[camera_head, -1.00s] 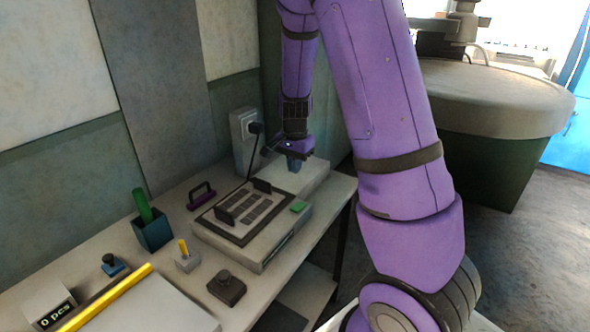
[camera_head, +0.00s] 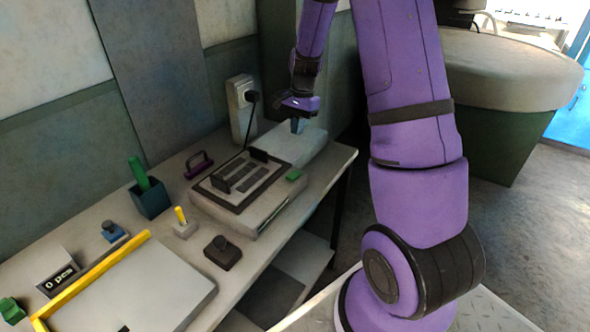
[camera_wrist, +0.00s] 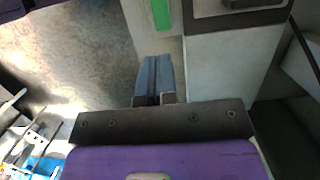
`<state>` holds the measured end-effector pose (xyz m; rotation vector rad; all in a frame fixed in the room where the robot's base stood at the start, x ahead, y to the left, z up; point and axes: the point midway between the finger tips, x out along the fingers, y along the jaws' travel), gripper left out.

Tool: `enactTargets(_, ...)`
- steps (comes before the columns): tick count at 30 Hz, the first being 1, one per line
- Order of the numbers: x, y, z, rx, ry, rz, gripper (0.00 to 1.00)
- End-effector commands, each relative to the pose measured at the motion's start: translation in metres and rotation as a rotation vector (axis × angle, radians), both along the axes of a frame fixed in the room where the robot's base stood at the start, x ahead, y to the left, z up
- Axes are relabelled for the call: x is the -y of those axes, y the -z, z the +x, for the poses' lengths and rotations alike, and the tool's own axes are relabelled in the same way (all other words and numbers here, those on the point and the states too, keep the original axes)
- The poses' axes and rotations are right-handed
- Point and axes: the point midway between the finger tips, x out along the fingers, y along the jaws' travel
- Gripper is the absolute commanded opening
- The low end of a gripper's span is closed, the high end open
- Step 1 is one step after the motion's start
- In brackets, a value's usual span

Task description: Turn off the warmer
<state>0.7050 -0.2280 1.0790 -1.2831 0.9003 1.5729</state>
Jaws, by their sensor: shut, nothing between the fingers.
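The warmer (camera_head: 243,213) is a pale box on the bench with a dark-rimmed plate (camera_head: 207,189) on top. A green switch (camera_head: 295,175) sits at its right corner; it also shows at the top of the wrist view (camera_wrist: 160,14). Whether the switch is on or off cannot be told. My gripper (camera_head: 298,126) is shut and empty, over the pale block at the warmer's far end, beyond the switch. In the wrist view, its blue-grey fingers (camera_wrist: 153,75) are together, below the green switch and apart from it in the picture.
A wall outlet (camera_head: 240,108) with a black plug (camera_head: 251,97) and cord stands behind the warmer. Open floor lies right of the bench.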

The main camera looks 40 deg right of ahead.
Motion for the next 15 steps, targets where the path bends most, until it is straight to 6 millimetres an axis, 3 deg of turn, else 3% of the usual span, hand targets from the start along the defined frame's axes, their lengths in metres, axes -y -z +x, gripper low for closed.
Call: enactTargets(15, -0.0005, 0.0036, 0.0006, -0.003, -0.001, 0.009, 0.00)
